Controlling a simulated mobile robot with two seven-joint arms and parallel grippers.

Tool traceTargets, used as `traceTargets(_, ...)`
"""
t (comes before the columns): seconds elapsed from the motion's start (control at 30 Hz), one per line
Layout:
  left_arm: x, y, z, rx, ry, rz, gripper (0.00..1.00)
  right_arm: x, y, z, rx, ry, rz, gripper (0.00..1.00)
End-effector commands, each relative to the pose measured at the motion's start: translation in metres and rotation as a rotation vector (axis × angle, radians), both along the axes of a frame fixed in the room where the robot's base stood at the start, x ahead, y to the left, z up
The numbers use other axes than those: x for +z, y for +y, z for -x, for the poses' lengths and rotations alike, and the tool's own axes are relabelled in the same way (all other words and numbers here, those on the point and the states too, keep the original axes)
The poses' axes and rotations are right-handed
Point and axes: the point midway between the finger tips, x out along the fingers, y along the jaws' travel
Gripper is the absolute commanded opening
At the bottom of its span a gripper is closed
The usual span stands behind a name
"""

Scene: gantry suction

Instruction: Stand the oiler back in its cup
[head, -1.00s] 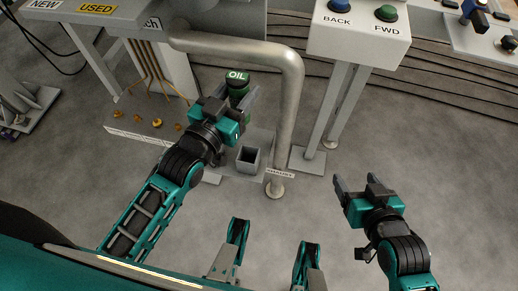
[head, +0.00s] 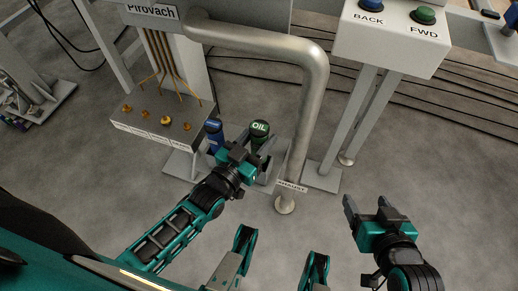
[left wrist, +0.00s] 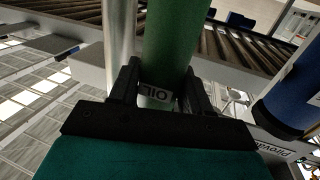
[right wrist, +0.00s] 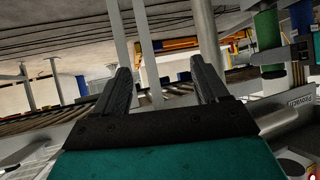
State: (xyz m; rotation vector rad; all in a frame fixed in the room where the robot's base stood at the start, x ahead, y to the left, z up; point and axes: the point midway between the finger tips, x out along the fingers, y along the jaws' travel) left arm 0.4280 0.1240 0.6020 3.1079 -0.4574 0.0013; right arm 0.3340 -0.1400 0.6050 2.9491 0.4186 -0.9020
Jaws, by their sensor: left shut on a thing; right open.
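The oiler is a green bottle (head: 260,128) with an OIL label, near the pipe in the head view. My left gripper (head: 250,143) is shut on it; in the left wrist view the green body (left wrist: 175,40) stands between the two fingers. The oiler looks roughly upright. The grey square cup is mostly hidden behind my left gripper and the oiler, so I cannot tell whether the oiler's lower end is inside it. My right gripper (head: 366,212) is open and empty, over the floor at right.
A blue bottle (head: 214,135) stands just left of the oiler. A thick grey pipe (head: 308,110) rises close on the right. A grey box with brass fittings (head: 150,122) is at left, and a button box (head: 392,30) on posts at upper right. The floor in front is clear.

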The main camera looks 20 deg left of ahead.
Motion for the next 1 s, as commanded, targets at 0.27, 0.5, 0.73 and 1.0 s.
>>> traceTargets(0.27,-0.038,-0.001,0.0,0.0,-0.002,0.002,0.04,-0.013,0.005,0.0,0.013,0.01,-0.004,0.73)
traceTargets(0.5,-0.037,-0.001,0.0,0.0,-0.003,0.002,0.04,-0.006,0.007,-0.002,0.017,-0.001,-0.01,0.73)
traceTargets(0.73,-0.041,0.0,0.0,0.0,0.001,0.001,0.53,-0.008,0.007,-0.003,0.017,-0.002,-0.01,0.73)
traceTargets(1.0,-0.041,0.0,0.0,0.0,0.001,0.0,0.73,-0.008,0.006,-0.003,0.014,-0.003,-0.008,0.73)
